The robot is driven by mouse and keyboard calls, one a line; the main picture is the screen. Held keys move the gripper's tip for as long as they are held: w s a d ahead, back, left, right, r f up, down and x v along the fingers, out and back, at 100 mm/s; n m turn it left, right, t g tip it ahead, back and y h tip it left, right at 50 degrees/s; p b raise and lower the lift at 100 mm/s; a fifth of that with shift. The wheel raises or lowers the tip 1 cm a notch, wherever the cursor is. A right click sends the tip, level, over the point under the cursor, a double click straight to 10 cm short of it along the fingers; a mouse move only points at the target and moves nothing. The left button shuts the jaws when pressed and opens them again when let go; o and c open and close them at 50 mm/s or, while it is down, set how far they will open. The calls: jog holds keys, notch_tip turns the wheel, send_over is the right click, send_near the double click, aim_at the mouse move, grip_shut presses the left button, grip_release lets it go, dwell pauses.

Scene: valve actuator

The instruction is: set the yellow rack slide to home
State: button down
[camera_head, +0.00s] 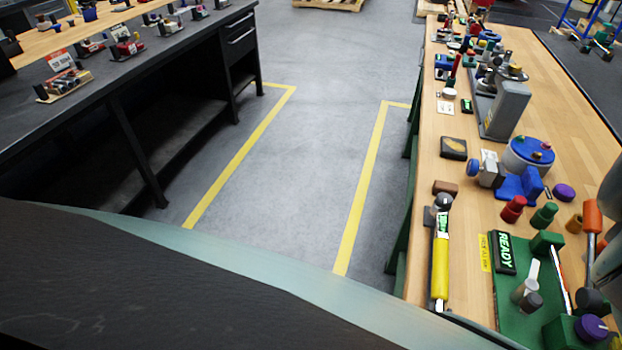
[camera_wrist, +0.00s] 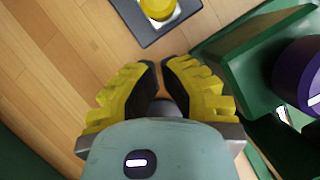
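The yellow rack slide appears to be the long yellow bar (camera_head: 440,265) at the left edge of the right-hand bench in the head view. A black knob and a green-and-white label are at its far end. My gripper (camera_wrist: 161,72) shows in the wrist view with yellow ribbed fingers and dark pads. Its fingertips are close together with a narrow gap. A dark grey rounded shape shows between and below the fingers; I cannot tell whether they touch it. A yellow round piece (camera_wrist: 158,8) on a dark plate is ahead of the fingertips, apart from them.
A green fixture (camera_head: 508,268) marked READY, with a purple knob (camera_head: 591,327), stands right of the bar. Red (camera_head: 513,209) and green (camera_head: 544,215) knobs stand behind it. Several other devices crowd the bench. The floor aisle (camera_head: 320,130) is clear, with a dark bench at left.

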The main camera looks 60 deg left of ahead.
jog(key=shift+s+d+p, duration=0.15)
jog(key=shift+s+p, duration=0.7)
jog(key=shift+s, duration=0.25)
jog(key=shift+s, duration=0.1)
jog(key=s+d+p, duration=0.1)
jog(key=s+d, duration=0.1)
jog(key=s, duration=0.1)
jog(key=shift+s+d+p, duration=0.25)
jog(key=shift+d+p, duration=0.1)
jog(key=shift+p, duration=0.05)
